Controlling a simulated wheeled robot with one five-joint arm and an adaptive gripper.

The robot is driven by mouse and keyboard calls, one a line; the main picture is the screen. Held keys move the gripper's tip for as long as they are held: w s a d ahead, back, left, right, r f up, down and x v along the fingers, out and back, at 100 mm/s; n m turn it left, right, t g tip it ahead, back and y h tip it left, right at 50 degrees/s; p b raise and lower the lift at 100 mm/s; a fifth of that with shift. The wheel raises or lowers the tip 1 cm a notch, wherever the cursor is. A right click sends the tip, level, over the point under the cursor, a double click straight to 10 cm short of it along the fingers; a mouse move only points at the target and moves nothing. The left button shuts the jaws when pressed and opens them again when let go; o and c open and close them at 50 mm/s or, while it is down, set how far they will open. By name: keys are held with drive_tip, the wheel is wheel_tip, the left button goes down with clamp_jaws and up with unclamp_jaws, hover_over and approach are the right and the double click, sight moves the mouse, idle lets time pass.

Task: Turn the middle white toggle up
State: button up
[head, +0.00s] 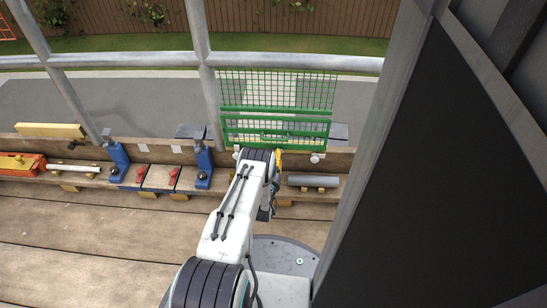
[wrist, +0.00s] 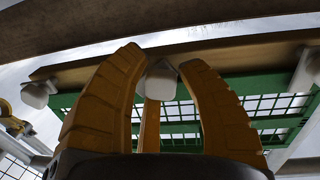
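In the wrist view the middle white toggle (wrist: 161,81) sits between the yellow fingertips of my gripper (wrist: 163,62). The fingers are apart, with a narrow gap seeming to show on each side of it; contact is hard to judge. In the head view my gripper (head: 278,160) is at the foot of the green mesh gate (head: 275,124), and my arm hides the middle toggle. The left toggle (head: 237,153) and right toggle (head: 317,157) show on either side of my arm. They also show in the wrist view, one left (wrist: 36,94) and one right (wrist: 305,70).
A grey cylinder (head: 314,181) lies on yellow supports right of my arm. Blue clamps (head: 117,160) and red knobs (head: 173,176) stand on the wooden ledge to the left. A metal railing (head: 130,60) runs behind. A large dark panel fills the right side.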

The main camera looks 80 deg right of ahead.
clamp_jaws()
drive_tip(key=shift+n, duration=0.4)
drive_tip(key=shift+n+h, duration=0.3)
drive_tip(key=shift+n, duration=2.1)
drive_tip(key=shift+o, duration=2.1)
unclamp_jaws()
drive_tip(key=shift+w, duration=0.1)
